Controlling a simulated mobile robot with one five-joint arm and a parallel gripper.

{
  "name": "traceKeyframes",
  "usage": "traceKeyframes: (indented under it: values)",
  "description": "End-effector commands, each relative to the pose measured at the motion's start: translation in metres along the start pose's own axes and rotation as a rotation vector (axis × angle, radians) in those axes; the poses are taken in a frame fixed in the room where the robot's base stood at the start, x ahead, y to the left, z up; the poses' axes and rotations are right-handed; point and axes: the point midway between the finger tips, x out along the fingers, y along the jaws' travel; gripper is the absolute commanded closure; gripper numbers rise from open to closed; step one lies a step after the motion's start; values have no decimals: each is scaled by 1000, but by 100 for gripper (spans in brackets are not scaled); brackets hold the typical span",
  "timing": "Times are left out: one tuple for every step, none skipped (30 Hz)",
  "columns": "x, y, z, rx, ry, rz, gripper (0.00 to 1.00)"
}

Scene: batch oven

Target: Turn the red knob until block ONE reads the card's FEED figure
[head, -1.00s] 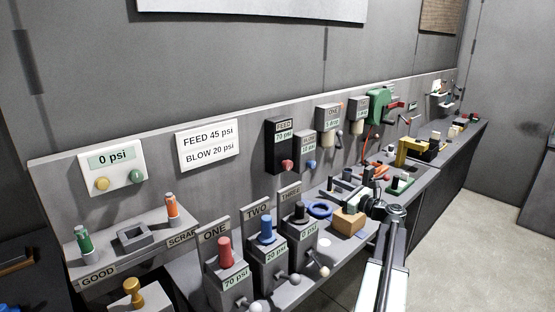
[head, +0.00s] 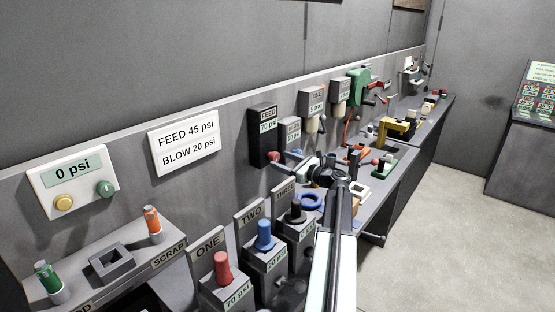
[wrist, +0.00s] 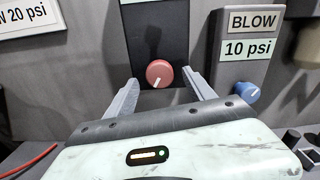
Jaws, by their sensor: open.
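The red knob (wrist: 159,74) is on the black FEED box (head: 263,148), which reads 70 psi. Its white mark points down and slightly left in the wrist view. My gripper (wrist: 163,80) is open, its two fingers reaching toward the knob, one on each side, with a visible gap to each. In the head view my gripper (head: 286,157) is at the front of the FEED box. Block ONE (head: 212,284), with a red peg (head: 223,268) on top, reads 70 psi. The card (head: 184,143) reads FEED 45 psi and BLOW 20 psi.
The BLOW box (wrist: 246,52) with a blue knob (wrist: 246,92) reads 10 psi, close right of my gripper. Blocks TWO (head: 262,262) and THREE (head: 299,240) stand below. A panel (head: 72,178) at left reads 0 psi. The floor (head: 430,230) at right is clear.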

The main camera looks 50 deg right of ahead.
Motion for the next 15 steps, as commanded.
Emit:
traceKeyframes:
  values:
    - [10, 0, 0, 0, 0, 3, 37]
    - [14, 0, 0, 0, 0, 3, 37]
    - [18, 0, 0, 0, 0, 2, 37]
    - [20, 0, 0, 0, 0, 1, 37]
    - [22, 0, 0, 0, 0, 1, 37]
    - [24, 0, 0, 0, 0, 1, 37]
    - [26, 0, 0, 0, 0, 1, 37]
    - [26, 0, 0, 0, 0, 1, 37]
    - [26, 0, 0, 0, 0, 1, 37]
    - [26, 1, 0, 0, 0, 1, 37]
    - [26, 1, 0, 0, 0, 1, 37]
    - [26, 1, 0, 0, 0, 1, 37]
    - [26, 1, 0, 0, 0, 1, 37]
    - [26, 1, 0, 0, 0, 1, 37]
    - [26, 1, 0, 0, 0, 1, 49]
